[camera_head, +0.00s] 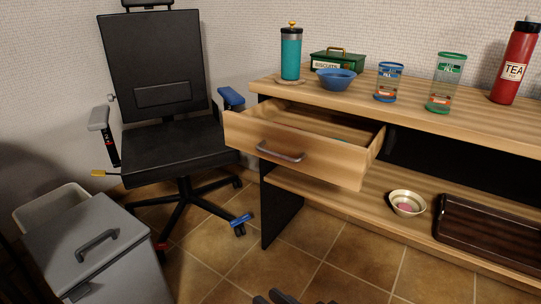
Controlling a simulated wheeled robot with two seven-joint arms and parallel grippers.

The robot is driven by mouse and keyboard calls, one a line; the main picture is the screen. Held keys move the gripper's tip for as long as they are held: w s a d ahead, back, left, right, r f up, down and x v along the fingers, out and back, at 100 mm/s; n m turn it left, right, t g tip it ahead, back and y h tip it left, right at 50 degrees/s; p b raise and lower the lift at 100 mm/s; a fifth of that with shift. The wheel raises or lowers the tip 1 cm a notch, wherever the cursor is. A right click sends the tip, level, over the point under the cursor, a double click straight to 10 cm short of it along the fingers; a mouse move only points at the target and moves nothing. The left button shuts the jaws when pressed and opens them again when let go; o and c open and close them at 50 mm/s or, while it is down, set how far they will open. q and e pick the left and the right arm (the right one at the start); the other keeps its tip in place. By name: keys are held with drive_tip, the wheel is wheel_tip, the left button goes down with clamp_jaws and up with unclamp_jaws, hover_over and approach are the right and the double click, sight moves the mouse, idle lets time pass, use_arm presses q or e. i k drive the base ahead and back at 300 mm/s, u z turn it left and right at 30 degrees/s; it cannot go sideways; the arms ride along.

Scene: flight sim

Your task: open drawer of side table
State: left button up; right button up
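The side table (277,82) has a light wood top and a dark side panel. Its wooden drawer (325,165) is pulled well out at the left end, and its inside shows from above. The drawer's grey metal handle (280,153) is on the front panel, with nothing holding it. My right gripper (278,297) shows only as small dark parts at the bottom edge, below and apart from the drawer. Whether its fingers are open or shut is not clear. My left gripper is out of view.
A black office chair (175,145) stands left of the table, close to the drawer. A grey bin (95,255) is at the lower left. Cups, a blue bowl (335,79) and a red tea flask (514,65) stand on top. The tiled floor before the drawer is clear.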

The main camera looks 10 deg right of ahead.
sight(310, 150)
drive_tip(key=k, duration=0.65)
drive_tip(key=u, duration=0.45)
drive_tip(key=i, duration=1.35)
drive_tip(key=z, duration=0.9)
